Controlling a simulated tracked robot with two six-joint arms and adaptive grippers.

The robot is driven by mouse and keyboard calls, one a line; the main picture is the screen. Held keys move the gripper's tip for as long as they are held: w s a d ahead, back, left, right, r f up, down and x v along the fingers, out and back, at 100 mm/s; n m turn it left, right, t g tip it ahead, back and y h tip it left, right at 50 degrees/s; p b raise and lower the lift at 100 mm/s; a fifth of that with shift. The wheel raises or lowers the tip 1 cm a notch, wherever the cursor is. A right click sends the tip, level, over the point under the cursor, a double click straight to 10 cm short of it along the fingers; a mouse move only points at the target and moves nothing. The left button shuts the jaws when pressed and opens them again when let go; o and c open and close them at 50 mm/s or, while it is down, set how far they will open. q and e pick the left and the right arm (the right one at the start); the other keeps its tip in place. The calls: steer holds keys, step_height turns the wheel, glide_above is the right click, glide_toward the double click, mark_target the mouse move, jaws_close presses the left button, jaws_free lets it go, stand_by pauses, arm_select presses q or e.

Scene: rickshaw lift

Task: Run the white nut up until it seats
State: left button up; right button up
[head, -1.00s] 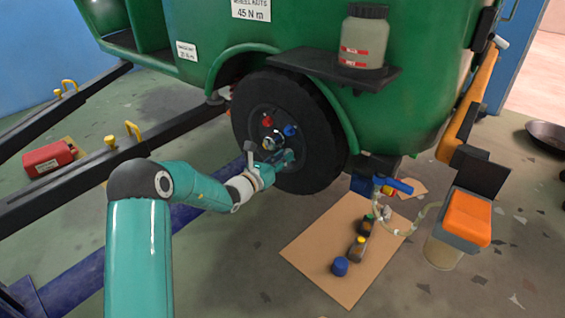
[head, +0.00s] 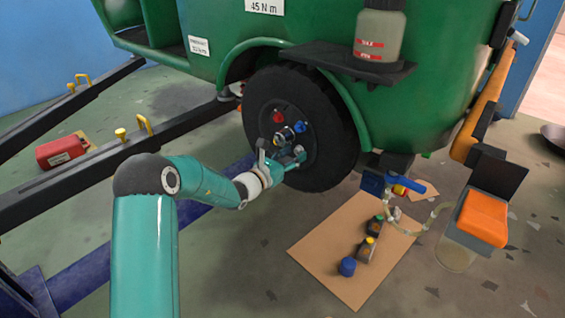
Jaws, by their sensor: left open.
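The wheel (head: 337,150) stands under the green body, its hub facing me. A red nut (head: 279,117) sits at the upper left of the hub and a blue nut (head: 300,127) at the upper right. Between and below them is the metallic hub centre (head: 284,137). I cannot make out the white nut; the lower part of the hub is partly covered by my left gripper. My left gripper (head: 298,154) is open at the lower right of the hub, close to the wheel face. Whether it touches anything cannot be told. My right gripper is out of view.
A shelf (head: 345,64) with a bottle (head: 380,30) juts out above the wheel. A cardboard sheet (head: 318,251) with small bottles and a blue cap (head: 347,266) lies on the floor at right. An orange box (head: 483,217) stands beyond it. Dark shafts (head: 105,157) run left.

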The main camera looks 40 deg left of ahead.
arm_select(q)
steer(key=s, duration=1.1)
steer(key=shift+s+a, duration=0.3)
steer(key=shift+a, duration=0.15)
